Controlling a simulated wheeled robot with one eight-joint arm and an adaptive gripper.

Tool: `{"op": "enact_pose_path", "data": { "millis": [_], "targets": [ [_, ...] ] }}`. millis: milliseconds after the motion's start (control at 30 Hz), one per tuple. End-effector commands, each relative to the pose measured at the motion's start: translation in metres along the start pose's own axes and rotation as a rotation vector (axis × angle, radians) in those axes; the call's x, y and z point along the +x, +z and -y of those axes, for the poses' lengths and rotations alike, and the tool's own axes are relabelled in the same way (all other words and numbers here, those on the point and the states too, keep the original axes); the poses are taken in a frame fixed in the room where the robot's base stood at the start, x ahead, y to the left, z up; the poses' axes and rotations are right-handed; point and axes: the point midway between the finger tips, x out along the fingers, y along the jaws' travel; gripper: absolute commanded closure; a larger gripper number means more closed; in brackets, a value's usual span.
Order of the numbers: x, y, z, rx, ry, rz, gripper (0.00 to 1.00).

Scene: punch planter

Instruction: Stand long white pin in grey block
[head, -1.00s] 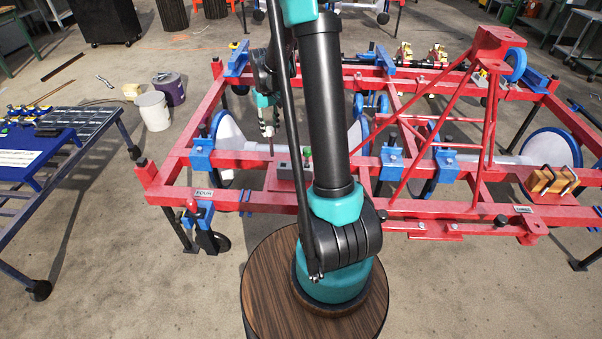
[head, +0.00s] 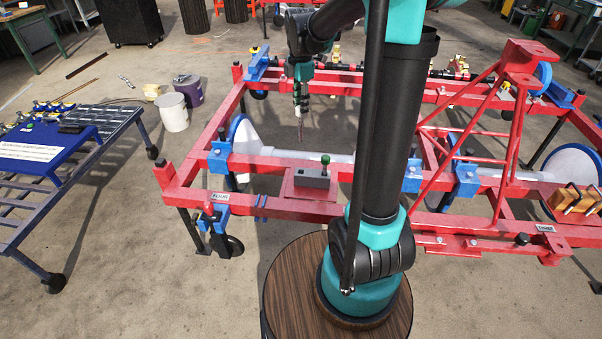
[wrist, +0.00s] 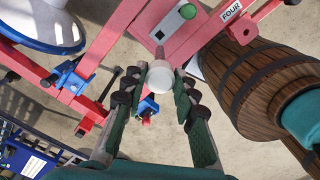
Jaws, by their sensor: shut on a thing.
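The long white pin (head: 300,130) hangs upright, point down, from my gripper (head: 300,100) in the head view. In the wrist view the pin shows as a round white end (wrist: 160,76) between the two fingers of my gripper (wrist: 158,98), which is shut on it. The grey block (head: 312,177) sits on a red plate of the frame, below the pin and slightly right of it in the head view. It also shows at the top of the wrist view (wrist: 167,30). A green-topped pin (head: 325,160) stands in the block.
The red frame (head: 270,205) with blue clamps and large white wheels (head: 575,170) surrounds the block. A blue-topped cart (head: 50,145) is at left. A white bucket (head: 172,112) stands on the floor. A wooden barrel (wrist: 250,85) is close by in the wrist view.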

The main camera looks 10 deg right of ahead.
Motion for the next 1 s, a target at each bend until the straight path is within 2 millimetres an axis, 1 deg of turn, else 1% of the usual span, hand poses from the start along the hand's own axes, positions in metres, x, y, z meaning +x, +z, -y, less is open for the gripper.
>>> {"op": "enact_pose_path", "data": {
  "millis": [500, 600, 700, 867, 1000],
  "targets": [
    [0.12, 0.0, -0.001, 0.0, 0.0, 0.0, 1.0],
    [0.138, 0.0, 0.0, 0.0, 0.0, 0.0, 1.0],
    [0.15, 0.0, 0.0, 0.0, 0.0, 0.0, 1.0],
    [0.161, 0.0, 0.0, 0.001, 0.0, 0.0, 1.0],
    [0.179, 0.0, -0.001, 0.001, 0.0, 0.0, 1.0]
  ]
}}
